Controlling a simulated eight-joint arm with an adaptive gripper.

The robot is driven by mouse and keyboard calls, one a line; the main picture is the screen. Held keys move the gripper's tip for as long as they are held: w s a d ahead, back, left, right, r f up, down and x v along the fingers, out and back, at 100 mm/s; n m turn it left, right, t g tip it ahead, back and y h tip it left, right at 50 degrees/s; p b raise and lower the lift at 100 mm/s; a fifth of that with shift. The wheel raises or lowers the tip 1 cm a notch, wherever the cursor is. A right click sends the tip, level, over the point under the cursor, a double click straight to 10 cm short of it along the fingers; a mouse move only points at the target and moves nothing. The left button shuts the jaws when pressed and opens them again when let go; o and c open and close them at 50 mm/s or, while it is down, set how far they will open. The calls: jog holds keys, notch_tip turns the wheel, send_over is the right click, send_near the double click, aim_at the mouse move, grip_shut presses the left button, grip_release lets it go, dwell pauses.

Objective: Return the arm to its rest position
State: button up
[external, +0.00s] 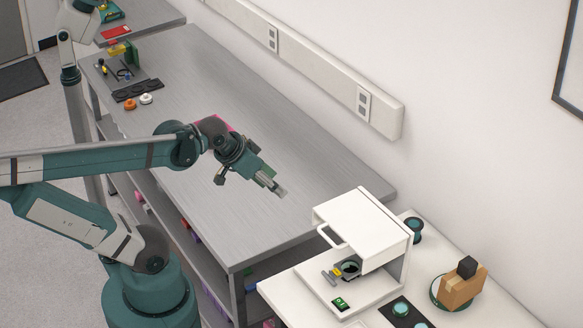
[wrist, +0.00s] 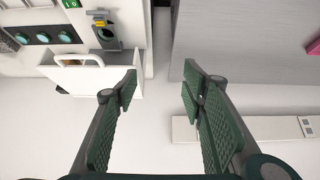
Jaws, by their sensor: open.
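My gripper (external: 277,188) is in the air above the grey workbench (external: 290,215), near its right end, in the external view. In the wrist view my gripper (wrist: 160,88) has its two green padded fingers spread well apart with nothing between them. My arm reaches across from the left, with its base on the floor in front of the bench. The white interferometer (external: 362,225) stands on the white table to the right of my gripper, apart from it. Its front handle and a round part under the hood show. The interferometer also appears at the upper left in the wrist view (wrist: 75,80).
A box-like brown block (external: 463,288) and a black tray with round discs (external: 405,312) are on the white table (external: 290,286). Tools and a black tray (external: 137,90) lie at the bench's far end. A wall conduit (external: 320,65) runs behind. The bench middle is mostly clear.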

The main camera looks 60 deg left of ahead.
notch_tip(320, 180, down, 6)
jog(key=b, duration=0.6)
jog(key=shift+f, duration=0.2)
dwell(0.8)
